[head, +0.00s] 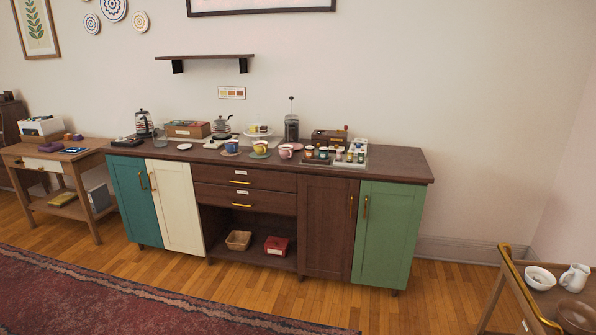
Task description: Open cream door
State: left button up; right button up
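The cream door (176,207) is on the left part of a long dark wood sideboard (390,163), against the wall. It is shut, flush with the teal door (136,202) on its left. Its brass handle (152,181) is upright near its upper left edge, close beside the teal door's handle (142,180). An open shelf bay is to its right. Neither of my grippers is in the head view, and nothing touches the door.
Wood floor lies before the sideboard, with a red patterned rug (130,305) at front left. A wooden side table (62,165) stands left. A cart with a brass rail (525,285) is at front right. Cups (259,147) and jars stand on the sideboard top.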

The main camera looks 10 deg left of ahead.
aim_at(171, 183)
jog(key=i+u, duration=0.25)
jog(key=i, duration=0.4)
jog(key=i+u, duration=0.25)
jog(key=i, duration=0.4)
jog(key=i+l+u, duration=0.25)
jog(key=i, duration=0.35)
